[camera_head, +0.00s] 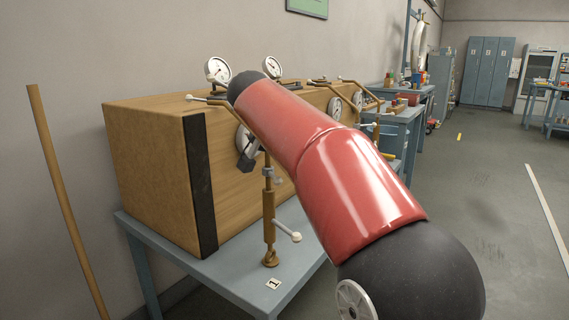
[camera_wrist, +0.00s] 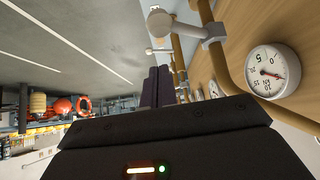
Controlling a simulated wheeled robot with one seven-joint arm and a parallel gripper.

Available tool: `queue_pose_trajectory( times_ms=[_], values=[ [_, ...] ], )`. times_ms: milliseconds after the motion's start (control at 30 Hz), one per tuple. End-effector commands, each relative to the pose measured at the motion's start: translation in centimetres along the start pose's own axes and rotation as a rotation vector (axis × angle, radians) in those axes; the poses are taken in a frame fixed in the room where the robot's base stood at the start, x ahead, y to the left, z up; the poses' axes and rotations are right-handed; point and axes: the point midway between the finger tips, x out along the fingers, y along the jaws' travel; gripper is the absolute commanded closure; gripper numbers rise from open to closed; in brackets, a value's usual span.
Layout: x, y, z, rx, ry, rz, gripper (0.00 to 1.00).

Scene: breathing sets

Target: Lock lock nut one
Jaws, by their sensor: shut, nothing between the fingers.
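My gripper (camera_wrist: 159,73) shows in the wrist view as two dark fingers lying together, shut and empty. They point along the row of brass pipes. A brass pipe stand (camera_head: 269,215) rises from the bench beside the label "1" in the head view, with a white-tipped lever (camera_head: 288,232) low on it. A grey collar (camera_head: 268,174) sits higher on this stand. In the wrist view a grey fitting (camera_wrist: 212,34) with a white-knobbed lever (camera_wrist: 163,22) sits on a near pipe, apart from the fingers. Which part is lock nut one I cannot tell.
A wooden cabinet (camera_head: 150,165) with gauges stands on a blue-grey bench (camera_head: 190,268). A gauge (camera_wrist: 272,71) is close on the right in the wrist view. My red arm hides much of the panel. Further benches (camera_head: 403,120) stand behind; open floor lies right.

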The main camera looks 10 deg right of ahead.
Motion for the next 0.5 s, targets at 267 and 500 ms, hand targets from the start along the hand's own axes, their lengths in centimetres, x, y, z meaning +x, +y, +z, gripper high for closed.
queue_pose_trajectory(
  times_ms=[267, 500],
  values=[
    [-6.3, -1.6, -0.1, -0.004, 0.002, -0.009, 1.0],
    [-8.4, -2.1, -0.1, -0.003, 0.001, -0.006, 1.0]
  ],
)
